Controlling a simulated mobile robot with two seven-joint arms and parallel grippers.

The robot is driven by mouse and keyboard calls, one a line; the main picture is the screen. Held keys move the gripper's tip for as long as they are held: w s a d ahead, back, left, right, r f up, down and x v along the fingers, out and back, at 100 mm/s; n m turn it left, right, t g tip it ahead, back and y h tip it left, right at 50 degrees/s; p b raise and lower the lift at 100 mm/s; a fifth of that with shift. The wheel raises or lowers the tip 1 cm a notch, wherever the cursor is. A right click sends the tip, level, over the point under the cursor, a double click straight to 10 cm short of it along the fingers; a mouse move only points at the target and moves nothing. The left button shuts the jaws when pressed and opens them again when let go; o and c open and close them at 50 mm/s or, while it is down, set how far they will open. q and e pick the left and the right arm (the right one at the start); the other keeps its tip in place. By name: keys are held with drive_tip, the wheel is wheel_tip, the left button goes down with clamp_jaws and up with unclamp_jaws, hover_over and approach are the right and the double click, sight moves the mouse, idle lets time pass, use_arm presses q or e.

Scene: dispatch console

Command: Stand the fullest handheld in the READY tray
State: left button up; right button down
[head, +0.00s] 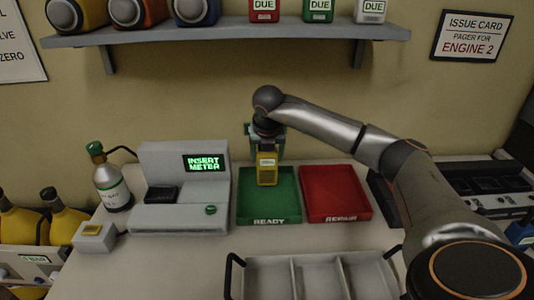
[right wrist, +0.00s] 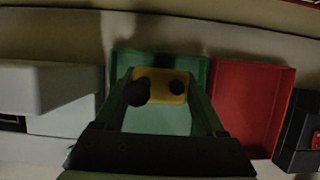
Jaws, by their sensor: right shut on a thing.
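A yellow handheld (head: 267,172) with a pale label is held upright in my right gripper (head: 266,150), over the green READY tray (head: 252,212). The right gripper is shut on its top end. In the right wrist view the handheld (right wrist: 160,86) shows from above between the fingers, with dark round knobs on top, and the green tray (right wrist: 190,65) lies beneath it. I cannot tell whether its foot touches the tray floor. My left gripper is not in view.
The red REPAIR tray (head: 335,195) is right of the green one. A grey meter station (head: 185,160) reading "INSERT METER" stands left. A grey divided carrier (head: 300,275) with handles is in front, its visible compartments empty. A shelf (head: 230,37) hangs above.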

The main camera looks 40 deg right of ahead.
drive_tip(key=shift+f, duration=0.15)
unclamp_jaws()
drive_tip(key=shift+r, duration=0.35)
drive_tip(key=v, duration=1.2)
drive_tip(key=shift+a+f, duration=0.1)
drive_tip(key=shift+f, duration=0.05)
